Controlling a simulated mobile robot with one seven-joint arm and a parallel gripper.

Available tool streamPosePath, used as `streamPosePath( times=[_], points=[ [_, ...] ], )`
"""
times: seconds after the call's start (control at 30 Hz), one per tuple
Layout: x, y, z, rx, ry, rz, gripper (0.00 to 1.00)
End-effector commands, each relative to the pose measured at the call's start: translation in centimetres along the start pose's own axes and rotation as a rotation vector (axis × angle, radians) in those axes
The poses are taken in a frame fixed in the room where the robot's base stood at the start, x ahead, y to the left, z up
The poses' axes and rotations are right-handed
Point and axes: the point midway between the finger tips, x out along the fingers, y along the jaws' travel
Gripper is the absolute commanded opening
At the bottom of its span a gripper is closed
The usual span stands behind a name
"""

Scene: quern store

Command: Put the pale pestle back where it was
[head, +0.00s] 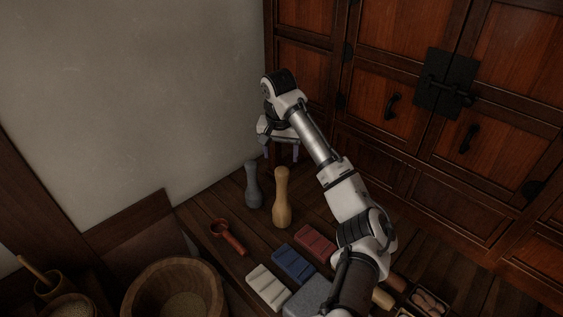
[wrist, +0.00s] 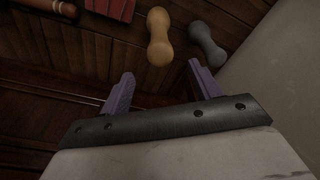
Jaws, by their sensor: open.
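A pale tan pestle (head: 282,198) stands upright on the dark wooden top in the head view. A grey pestle (head: 253,184) of similar shape stands just to its left, nearer the wall. My gripper (head: 282,152) is above and behind the two, close to the cabinet, with its fingers pointing down. In the wrist view my gripper (wrist: 158,85) has its purple fingers wide apart with nothing between them. There the pale pestle (wrist: 159,37) and the grey pestle (wrist: 207,46) lie beyond the fingertips, apart from them.
A red scoop (head: 228,237), a white block (head: 268,287), a blue block (head: 294,264) and a red block (head: 316,244) lie in front. A wooden bucket (head: 150,289) stands at lower left. The wooden cabinet (head: 390,95) closes off the back, the plaster wall (head: 130,90) the left.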

Motion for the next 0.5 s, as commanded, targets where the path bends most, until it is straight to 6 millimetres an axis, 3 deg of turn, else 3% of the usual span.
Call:
streamPosePath(
  times=[0.1, 0.4, 0.5],
  points=[
    [-1.2, 0.1, 0.0, 0.002, 0.001, 0.001, 0.63],
    [-1.3, -0.1, 0.0, -0.002, 0.002, -0.002, 0.63],
    [-1.3, -2.0, 0.0, -0.038, 0.036, -0.031, 0.63]
  ],
)
